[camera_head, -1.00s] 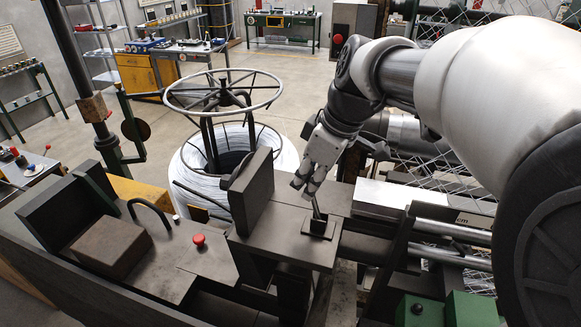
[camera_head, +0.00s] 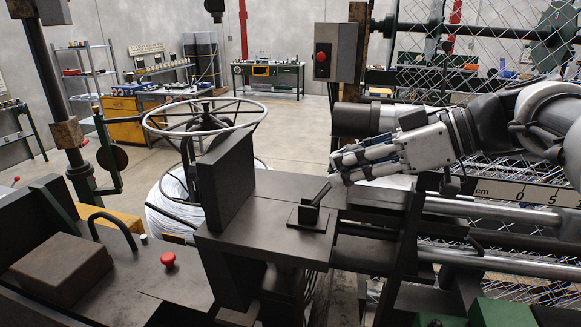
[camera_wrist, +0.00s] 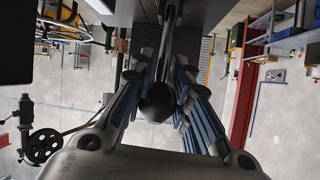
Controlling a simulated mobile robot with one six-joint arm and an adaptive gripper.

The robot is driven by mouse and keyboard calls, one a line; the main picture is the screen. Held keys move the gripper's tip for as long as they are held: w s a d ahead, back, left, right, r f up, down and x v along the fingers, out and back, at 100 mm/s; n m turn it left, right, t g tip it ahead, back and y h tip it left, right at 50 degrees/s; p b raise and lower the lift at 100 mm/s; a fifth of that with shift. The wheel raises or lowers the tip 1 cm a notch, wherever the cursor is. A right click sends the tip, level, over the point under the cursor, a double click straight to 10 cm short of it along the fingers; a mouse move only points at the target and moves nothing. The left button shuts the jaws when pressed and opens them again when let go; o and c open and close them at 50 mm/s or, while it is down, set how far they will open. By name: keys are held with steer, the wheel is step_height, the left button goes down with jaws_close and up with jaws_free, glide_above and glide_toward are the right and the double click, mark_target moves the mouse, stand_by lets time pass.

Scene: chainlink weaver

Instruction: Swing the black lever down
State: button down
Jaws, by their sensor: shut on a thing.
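The black lever (camera_head: 318,195) stands on a small square base plate on the dark machine top in the head view. Its rod tilts up and to the right, with its upper end at my gripper's fingertips. My gripper (camera_head: 338,172) reaches in from the right, lying nearly level just above the machine top, and is shut on the lever. In the wrist view, the lever's black ball knob (camera_wrist: 158,103) sits between the fingers of my gripper (camera_wrist: 160,75), with the rod running away from it. The knob is hidden by the fingers in the head view.
A dark upright plate (camera_head: 226,185) stands left of the lever. A red button (camera_head: 168,260) is on the machine's left part. A wire coil under a round reel (camera_head: 205,117) stands behind. Metal rails (camera_head: 470,208) and mesh fencing lie to the right.

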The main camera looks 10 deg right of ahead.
steer(key=shift+s+d+f+b, duration=0.15)
steer(key=shift+d+f+b, duration=0.2)
steer(key=shift+d+b, duration=0.1)
steer(key=c, duration=1.4)
jaws_free()
steer(key=shift+a, duration=0.1)
steer(key=shift+r, duration=0.1)
steer(key=v, duration=1.2)
